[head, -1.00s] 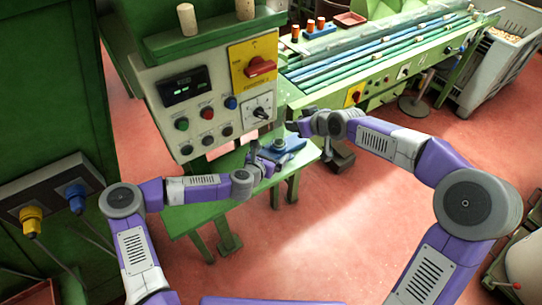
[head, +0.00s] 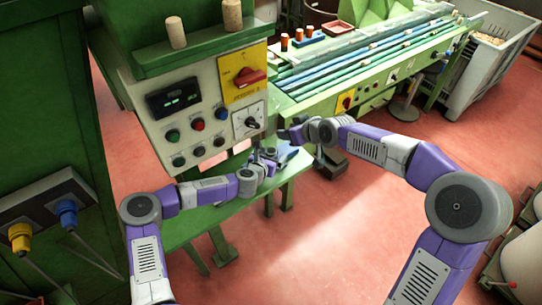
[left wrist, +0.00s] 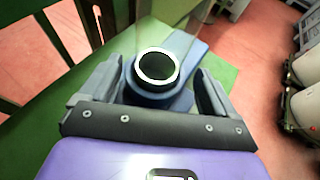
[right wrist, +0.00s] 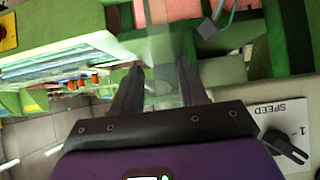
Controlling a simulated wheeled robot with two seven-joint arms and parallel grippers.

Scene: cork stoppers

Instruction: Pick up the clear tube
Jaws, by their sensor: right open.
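In the right wrist view a see-through, pale tube (right wrist: 163,62) stands between the fingers of my right gripper (right wrist: 160,68), which are apart. I cannot tell whether they touch it. In the left wrist view a light ring with a dark hollow (left wrist: 157,67) sits on a blue base (left wrist: 188,48). My left gripper (left wrist: 158,70) has its fingers apart on either side of the ring. In the head view both grippers are close together by the blue base (head: 288,153); the clear tube cannot be made out there.
The green bench (head: 204,222) carries the blue base. A control panel (head: 209,108) stands just behind it. Two corks (head: 233,15) stand on the ledge above. A green machine with blue rails (head: 365,62) lies to the right. The red floor in front is open.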

